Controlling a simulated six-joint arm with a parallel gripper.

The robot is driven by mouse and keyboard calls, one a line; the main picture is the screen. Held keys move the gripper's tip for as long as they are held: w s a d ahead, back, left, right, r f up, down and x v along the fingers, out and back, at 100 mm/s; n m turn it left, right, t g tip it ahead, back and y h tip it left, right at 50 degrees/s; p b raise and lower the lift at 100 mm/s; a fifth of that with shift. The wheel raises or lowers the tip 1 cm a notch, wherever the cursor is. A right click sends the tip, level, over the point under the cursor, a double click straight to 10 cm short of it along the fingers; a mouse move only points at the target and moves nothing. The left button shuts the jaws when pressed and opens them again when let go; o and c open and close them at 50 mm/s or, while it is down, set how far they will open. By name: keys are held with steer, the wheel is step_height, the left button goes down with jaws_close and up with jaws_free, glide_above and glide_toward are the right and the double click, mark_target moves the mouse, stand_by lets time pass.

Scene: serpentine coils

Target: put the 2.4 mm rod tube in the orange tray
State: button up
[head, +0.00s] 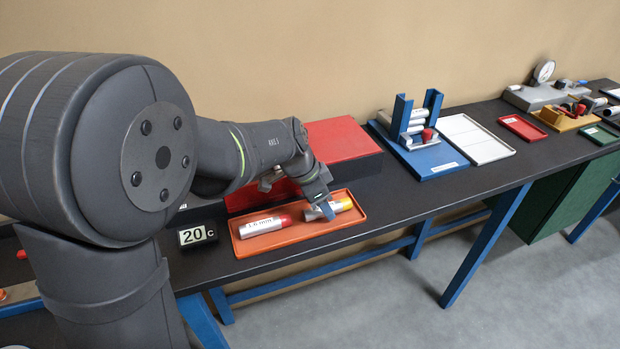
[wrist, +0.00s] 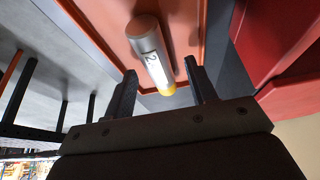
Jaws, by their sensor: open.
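A silver tube with a yellow end (head: 341,205) lies in the right part of the orange tray (head: 290,244). In the wrist view this tube (wrist: 147,42) shows a "2" on its label; the rest of the label cannot be read. My gripper (head: 326,208) is low over the tray at this tube and hides part of it. In the wrist view the open fingers (wrist: 160,72) stand on either side of the tube's yellow end, with gaps visible. A second silver tube with a red end (head: 265,225), its label seeming to read 1.6 mm, lies to the left in the tray.
A red box (head: 342,140) stands close behind the tray. A "20 C" display (head: 197,235) is at its left. A blue rack (head: 418,140) holding tubes and a white tray (head: 478,139) are to the right. Bare dark bench lies between tray and rack.

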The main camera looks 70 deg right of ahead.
steer(key=v, duration=1.6)
steer(key=shift+r, duration=0.15)
steer(key=x, duration=1.7)
